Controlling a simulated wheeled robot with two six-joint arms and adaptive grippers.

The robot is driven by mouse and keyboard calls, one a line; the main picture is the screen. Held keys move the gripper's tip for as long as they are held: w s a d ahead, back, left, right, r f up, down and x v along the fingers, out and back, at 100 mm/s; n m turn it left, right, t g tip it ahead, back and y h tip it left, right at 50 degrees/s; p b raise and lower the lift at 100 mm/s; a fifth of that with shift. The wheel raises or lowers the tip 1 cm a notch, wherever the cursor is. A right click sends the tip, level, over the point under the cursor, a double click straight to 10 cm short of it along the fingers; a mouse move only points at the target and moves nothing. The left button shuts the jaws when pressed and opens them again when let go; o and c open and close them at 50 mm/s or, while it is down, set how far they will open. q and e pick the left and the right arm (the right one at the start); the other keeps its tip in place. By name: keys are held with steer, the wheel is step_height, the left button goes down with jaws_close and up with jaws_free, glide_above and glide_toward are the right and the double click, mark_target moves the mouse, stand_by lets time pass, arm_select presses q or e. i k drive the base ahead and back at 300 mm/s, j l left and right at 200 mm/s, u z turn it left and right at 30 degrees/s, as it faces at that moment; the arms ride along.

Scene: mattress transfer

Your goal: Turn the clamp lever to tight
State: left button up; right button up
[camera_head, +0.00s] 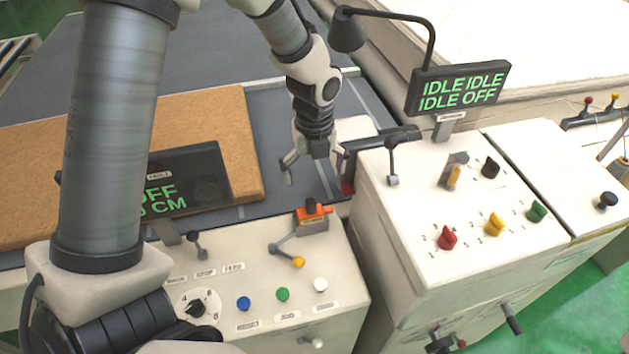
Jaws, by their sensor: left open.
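My left gripper (314,172) hangs open and empty over the dark belt, above and behind the orange device (312,215) on the left console. A grey lever with a yellow knob (298,262) lies on that console, in front of the orange device. A black-knobbed lever (196,242) stands near the STOP and FEED labels. Another short lever (392,165) is on the right cabinet's left edge, to the right of the gripper. I cannot tell from the labels which one is the clamp lever. The gripper looks apart from all of them. My right gripper is not in view.
A brown slab (225,115) lies on the dark belt. The left console (262,335) has coloured buttons and a dial. The right cabinet (400,235) carries coloured knobs and a display (460,88) reading IDLE and OFF. A lamp (347,30) stands behind. My arm partly covers the left display (180,180).

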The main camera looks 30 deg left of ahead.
mark_target(297, 261)
steer(key=k+l, duration=0.8)
steer(key=k, duration=0.05)
